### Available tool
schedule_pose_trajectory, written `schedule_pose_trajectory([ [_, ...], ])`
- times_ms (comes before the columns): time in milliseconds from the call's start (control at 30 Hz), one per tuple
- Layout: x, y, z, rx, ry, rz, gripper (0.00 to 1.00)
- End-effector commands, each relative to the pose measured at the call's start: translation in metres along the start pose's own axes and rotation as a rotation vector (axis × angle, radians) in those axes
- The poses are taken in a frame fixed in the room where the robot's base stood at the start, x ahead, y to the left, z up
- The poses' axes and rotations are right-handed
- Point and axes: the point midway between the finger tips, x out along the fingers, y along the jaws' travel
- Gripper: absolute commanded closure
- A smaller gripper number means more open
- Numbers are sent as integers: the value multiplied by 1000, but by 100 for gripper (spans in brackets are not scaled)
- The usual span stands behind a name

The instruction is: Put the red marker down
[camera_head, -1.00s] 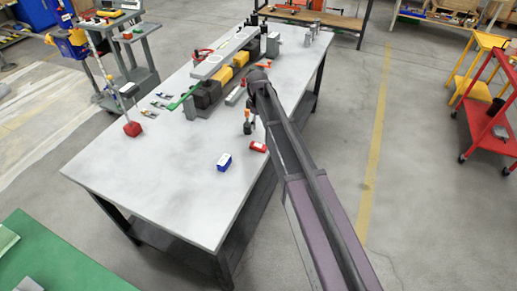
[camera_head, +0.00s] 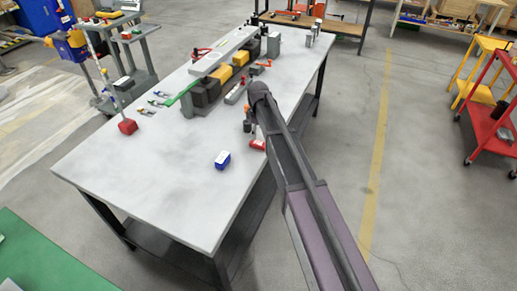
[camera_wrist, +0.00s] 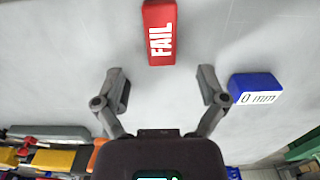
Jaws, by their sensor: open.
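The red marker (camera_wrist: 159,32) is a red block with white letters reading FAIL. It lies on the grey tabletop (camera_head: 165,190), beyond my fingertips in the wrist view. In the head view the red marker (camera_head: 257,144) lies near the table's right edge, partly covered by my arm. My gripper (camera_wrist: 162,88) is open, with nothing between its two fingers and a gap between them and the marker. In the head view my gripper is mostly hidden by my arm.
A blue block (camera_wrist: 257,88) marked 0 mm lies to the right of my fingers; it also shows in the head view (camera_head: 222,159). A fixture with yellow and black parts (camera_head: 222,76) stands at the back. The table's near half is mostly clear.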

Motion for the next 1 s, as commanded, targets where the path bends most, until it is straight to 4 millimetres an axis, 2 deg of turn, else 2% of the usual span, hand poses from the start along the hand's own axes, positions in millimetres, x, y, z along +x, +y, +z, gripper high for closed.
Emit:
schedule_pose_trajectory([
  [567, 5, 0, 1, 1, 0, 0, 9],
  [1000, 34, -1, 4, 1, 0, 0, 9],
])
